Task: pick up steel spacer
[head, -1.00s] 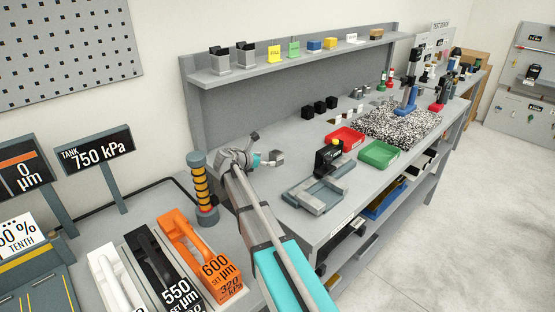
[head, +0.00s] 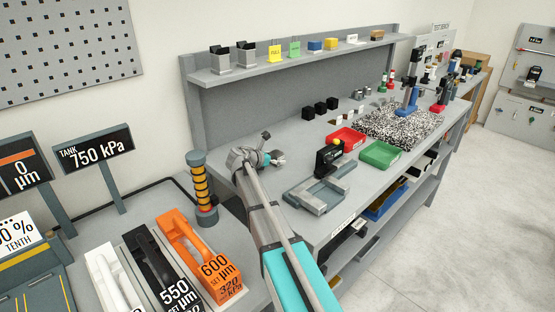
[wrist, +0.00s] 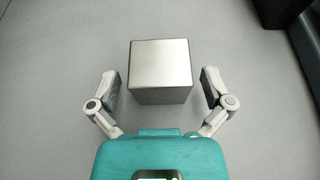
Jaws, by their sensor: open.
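The steel spacer, a plain grey metal block (wrist: 160,68), shows in the wrist view on the grey bench top. My gripper (wrist: 162,85) is open there, with one finger on each side of the block and a gap between each finger and it. The block looks nearly square to the fingers. In the head view my gripper (head: 268,158) is low over the near left part of the bench. I cannot make out the spacer in the head view. I cannot tell the gripper's exact height over the bench.
A grey fixture (head: 318,194) with a black upright device stands to the right of my gripper. A red tray (head: 346,138) and a green tray (head: 380,154) lie beyond. A striped column (head: 201,188) stands left of my arm. Small black blocks (head: 320,107) sit farther back.

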